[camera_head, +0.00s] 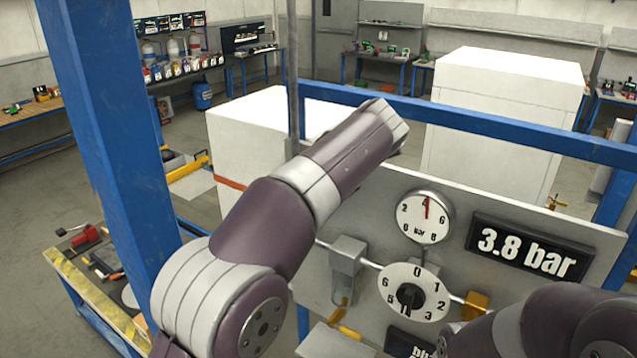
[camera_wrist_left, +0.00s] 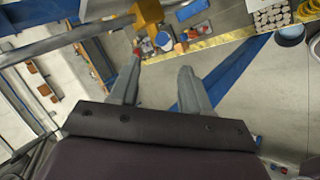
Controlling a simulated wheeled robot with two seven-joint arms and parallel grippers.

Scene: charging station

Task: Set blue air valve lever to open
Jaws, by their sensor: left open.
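A grey panel (camera_head: 375,210) carries a round gauge (camera_head: 424,217), a white numbered dial (camera_head: 414,291) and a display (camera_head: 527,247) reading 3.8 bar. No blue lever can be made out; my right arm and the frame edge hide the panel's lower part. A dark label (camera_head: 408,343) there is cut off. A yellow fitting (camera_head: 476,303) sits right of the dial. My left arm crosses in front of the panel's left side in the head view, its gripper unseen there. In the left wrist view my left gripper (camera_wrist_left: 160,66) is open, with nothing between its fingers.
A blue post (camera_head: 105,130) stands left of my left arm and a blue rail (camera_head: 470,122) runs behind the panel. White boxes (camera_head: 505,80) stand beyond. A workbench with tools (camera_head: 95,265) is at the left. A yellow part (camera_wrist_left: 149,12) is at the wrist view's top.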

